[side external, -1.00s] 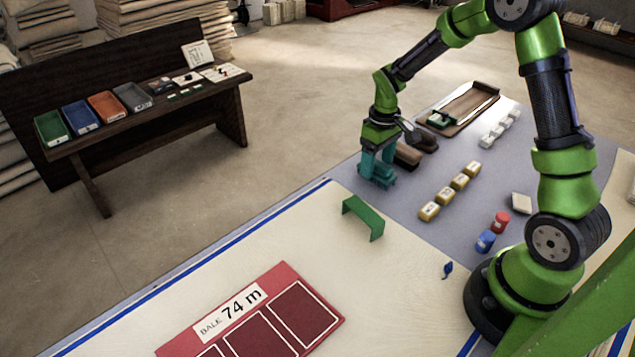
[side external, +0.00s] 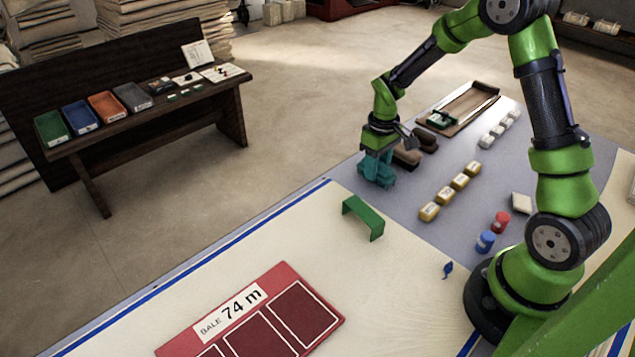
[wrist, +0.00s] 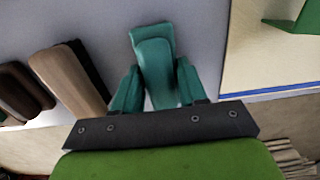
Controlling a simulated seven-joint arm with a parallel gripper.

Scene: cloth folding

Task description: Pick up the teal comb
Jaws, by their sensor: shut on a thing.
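The teal comb (wrist: 153,62) lies between my gripper's two teal fingers in the wrist view, its body reaching forward past the fingertips. My gripper (wrist: 155,85) is shut on it. In the side view my gripper (side external: 377,168) points down at the grey mat's left part. The comb there blends with the teal fingers, so its outline is hard to make out. It appears low, at or just above the mat.
Brown brushes (side external: 407,157) stand close right of my gripper and also show in the wrist view (wrist: 66,80). A green bracket (side external: 364,217) stands nearer the camera. Several yellow blocks (side external: 444,194) form a row to the right. Bare grey mat (side external: 405,200) lies between.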

